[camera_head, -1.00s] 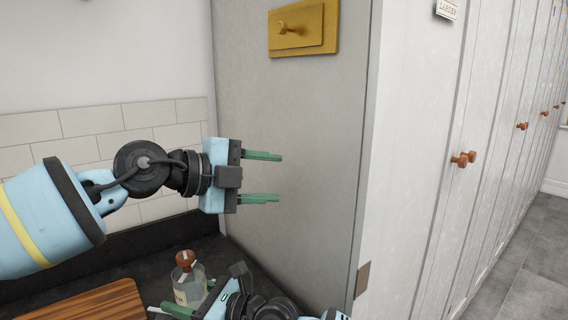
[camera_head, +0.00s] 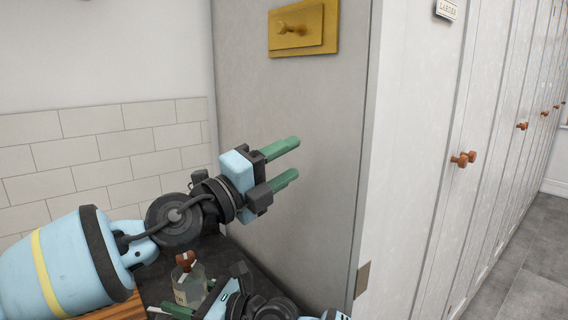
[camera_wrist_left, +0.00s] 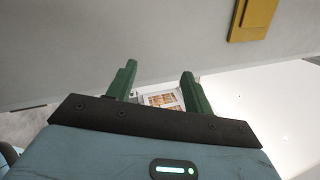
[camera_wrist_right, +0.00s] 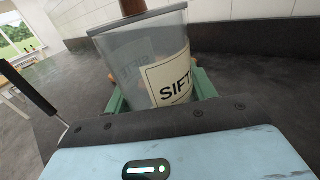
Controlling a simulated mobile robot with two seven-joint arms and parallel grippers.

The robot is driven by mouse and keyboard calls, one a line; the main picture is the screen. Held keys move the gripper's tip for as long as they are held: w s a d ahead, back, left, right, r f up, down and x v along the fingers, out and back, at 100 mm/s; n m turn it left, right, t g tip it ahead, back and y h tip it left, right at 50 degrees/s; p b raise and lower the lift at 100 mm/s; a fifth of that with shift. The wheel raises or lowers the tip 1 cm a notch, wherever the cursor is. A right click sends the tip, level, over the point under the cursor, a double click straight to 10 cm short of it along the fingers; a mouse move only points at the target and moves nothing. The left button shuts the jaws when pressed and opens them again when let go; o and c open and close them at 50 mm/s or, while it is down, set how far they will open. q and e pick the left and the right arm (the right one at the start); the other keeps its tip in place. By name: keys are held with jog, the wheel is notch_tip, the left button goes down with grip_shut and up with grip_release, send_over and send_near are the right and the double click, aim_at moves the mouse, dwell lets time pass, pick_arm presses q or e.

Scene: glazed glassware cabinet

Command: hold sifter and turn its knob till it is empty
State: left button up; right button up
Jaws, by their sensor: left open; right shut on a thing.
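The sifter (camera_head: 190,289) is a clear container with a pale label, standing at the bottom of the head view. Its red-brown knob (camera_head: 186,260) is on top. In the right wrist view the sifter (camera_wrist_right: 130,60) is close up, its label reading "SIFT", and the lower part of the knob stem (camera_wrist_right: 132,6) shows above it. My right gripper (camera_wrist_right: 160,95) is shut on the sifter, green fingers on either side. My left gripper (camera_head: 293,158) is open and empty, above and to the right of the sifter, its fingers pointing up-right in front of the grey panel.
A tall grey panel (camera_head: 270,110) with a brass plate and lever (camera_head: 303,28) stands beside the dark worktop (camera_head: 250,262). A wooden board (camera_head: 125,311) lies at lower left, partly behind my left arm. White cupboard doors (camera_head: 425,150) with wooden knobs run along the right.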

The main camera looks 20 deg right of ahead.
pick_arm(q)
jog(key=shift+s, duration=0.1)
dwell(0.5)
jog(key=m+g+y, duration=0.4)
jog(key=m+y, duration=0.5)
jog(key=y, duration=0.8)
send_near(185, 254)
jog(key=x, duration=0.8)
jog(key=shift+f, duration=0.3)
jog(key=c, duration=1)
